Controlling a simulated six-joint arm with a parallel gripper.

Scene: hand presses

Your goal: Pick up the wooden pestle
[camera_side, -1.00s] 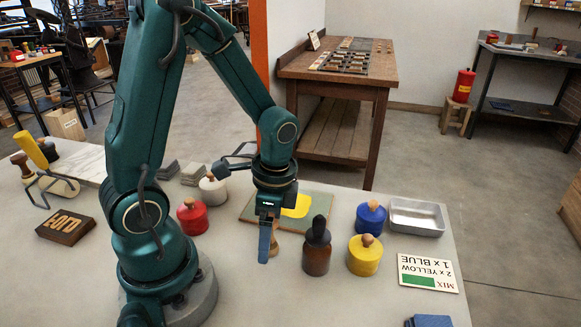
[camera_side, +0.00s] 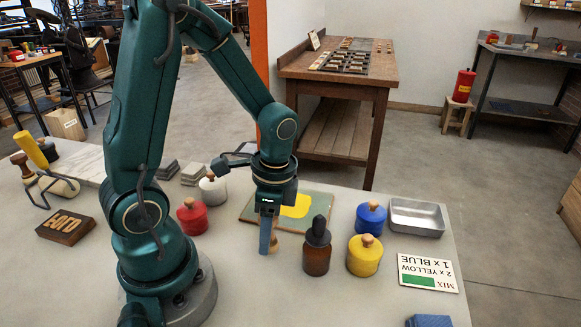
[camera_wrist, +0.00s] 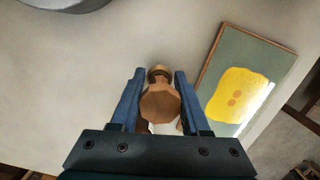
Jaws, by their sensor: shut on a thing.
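The wooden pestle (camera_wrist: 160,103) is between the two blue fingers of my gripper (camera_wrist: 160,88) in the wrist view, its faceted brown end facing the camera. My gripper is shut on it. In the side view my gripper (camera_side: 268,242) points down just in front of the green slab. There only a small part of the pestle (camera_side: 275,243) shows behind the blue finger. Its lower end is mostly hidden, so I cannot tell how far it is from the table.
The green slab (camera_side: 325,199) with a yellow ink patch (camera_side: 297,206) lies beside the gripper. A brown dropper bottle (camera_side: 317,250), yellow jar (camera_side: 364,260) and blue jar (camera_side: 370,217) stand to the right. A red jar (camera_side: 192,218) stands left.

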